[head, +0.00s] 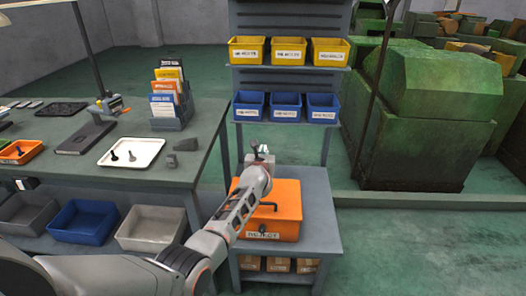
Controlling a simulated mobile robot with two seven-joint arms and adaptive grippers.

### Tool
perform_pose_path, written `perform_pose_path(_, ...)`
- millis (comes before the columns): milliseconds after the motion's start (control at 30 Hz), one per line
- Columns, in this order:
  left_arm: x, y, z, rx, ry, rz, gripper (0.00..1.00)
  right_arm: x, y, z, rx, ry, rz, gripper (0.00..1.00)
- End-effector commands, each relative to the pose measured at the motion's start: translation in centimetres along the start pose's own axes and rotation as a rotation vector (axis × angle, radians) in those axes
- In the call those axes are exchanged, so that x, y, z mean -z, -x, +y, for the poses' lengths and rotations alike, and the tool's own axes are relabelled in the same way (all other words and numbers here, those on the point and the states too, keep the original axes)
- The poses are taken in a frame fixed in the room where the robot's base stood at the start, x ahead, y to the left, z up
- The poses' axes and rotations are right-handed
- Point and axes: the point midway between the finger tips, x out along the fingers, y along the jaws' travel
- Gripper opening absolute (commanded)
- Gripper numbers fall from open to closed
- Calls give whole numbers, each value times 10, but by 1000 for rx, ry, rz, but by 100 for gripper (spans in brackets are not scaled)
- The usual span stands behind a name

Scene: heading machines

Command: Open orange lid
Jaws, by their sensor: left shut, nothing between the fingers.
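An orange box (284,226) with an orange lid (287,196) stands on a grey shelf unit in the middle of the head view. The lid looks closed, and a dark handle shows on its top. A label is on the front of the box. My left arm reaches in from the lower left and covers the left part of the box. My left gripper (262,152) is shut and empty, at the back left of the box near the grey rack. My right gripper is out of view.
Yellow bins (287,51) and blue bins (286,106) hang on the rack behind the box. A workbench (50,170) with a white tray (131,164) stands left. Green machines (430,110) stand right, with clear floor in front. Small cardboard boxes (278,265) sit on the shelf below.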

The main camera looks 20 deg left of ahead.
Motion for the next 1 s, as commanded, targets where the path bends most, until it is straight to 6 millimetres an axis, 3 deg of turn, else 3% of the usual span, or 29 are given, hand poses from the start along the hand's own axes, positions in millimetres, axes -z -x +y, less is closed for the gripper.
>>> perform_pose_path(733, 0, 0, 0, 0, 0, 0, 0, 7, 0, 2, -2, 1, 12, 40)
perform_pose_path(1000, 7, 5, -9, 1, 1, 2, 0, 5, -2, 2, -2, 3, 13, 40)
